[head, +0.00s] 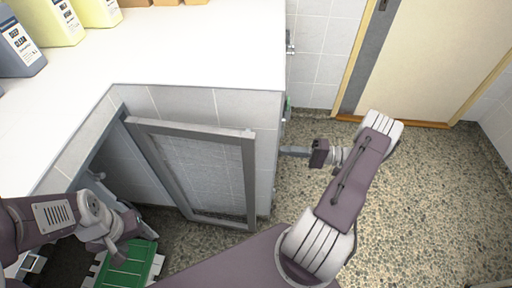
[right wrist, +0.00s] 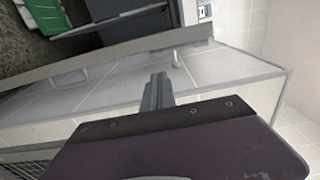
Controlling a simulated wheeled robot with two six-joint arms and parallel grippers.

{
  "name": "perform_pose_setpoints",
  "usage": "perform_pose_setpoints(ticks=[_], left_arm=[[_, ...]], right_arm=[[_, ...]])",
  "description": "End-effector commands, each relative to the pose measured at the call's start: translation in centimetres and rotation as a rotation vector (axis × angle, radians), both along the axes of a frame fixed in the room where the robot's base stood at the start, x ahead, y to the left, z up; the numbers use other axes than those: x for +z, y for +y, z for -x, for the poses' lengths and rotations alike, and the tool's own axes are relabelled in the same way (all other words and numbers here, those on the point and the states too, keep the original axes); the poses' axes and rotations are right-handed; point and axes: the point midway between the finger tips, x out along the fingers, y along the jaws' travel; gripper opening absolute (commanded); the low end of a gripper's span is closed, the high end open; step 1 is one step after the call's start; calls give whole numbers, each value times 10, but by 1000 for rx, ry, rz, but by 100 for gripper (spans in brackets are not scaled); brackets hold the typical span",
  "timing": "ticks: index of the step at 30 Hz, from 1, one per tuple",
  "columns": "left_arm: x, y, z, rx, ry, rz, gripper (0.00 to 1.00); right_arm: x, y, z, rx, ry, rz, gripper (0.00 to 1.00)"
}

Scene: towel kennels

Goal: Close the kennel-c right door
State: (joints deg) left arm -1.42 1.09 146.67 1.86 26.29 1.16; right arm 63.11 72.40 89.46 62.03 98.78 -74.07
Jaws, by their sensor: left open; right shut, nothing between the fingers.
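A grey-framed door with a mesh panel (head: 250,180) stands open at the front of a tiled kennel block in the head view. The dark kennel opening (head: 112,160) is to its left. No label naming the kennel is readable. My right gripper (head: 284,151) is shut and empty, just right of the block's tiled end. It also shows in the right wrist view (right wrist: 157,78), with its fingertips near a grey bar (right wrist: 110,57); whether they touch cannot be told. My left gripper (head: 125,232) is open at the lower left, in front of the opening.
A green crate (head: 130,264) with pale edges sits low by the opening, near my left gripper. A white worktop (head: 190,45) above carries several bottles (head: 20,45) at the back left. The pebbled floor (head: 430,200) is clear at right, before a cream door (head: 435,60).

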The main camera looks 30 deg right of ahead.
Motion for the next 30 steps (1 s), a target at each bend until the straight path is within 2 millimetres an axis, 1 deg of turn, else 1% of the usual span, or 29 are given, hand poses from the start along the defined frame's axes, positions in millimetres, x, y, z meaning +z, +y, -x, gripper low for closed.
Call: perform_pose_setpoints(ticks=[4,12,15,18,21,30], left_arm=[[3,0,0,0,0,0,52],[5,0,0,0,0,0,52],[6,0,0,0,0,0,52],[6,0,0,0,0,0,52],[6,0,0,0,0,0,52],[6,0,0,0,0,0,52]], right_arm=[[1,18,-11,6,2,-2,0],[1,62,-40,7,2,-1,0],[1,73,-48,5,1,0,0],[1,79,-52,5,1,0,0],[0,82,-54,3,1,0,0],[0,82,-54,2,1,0,0]])
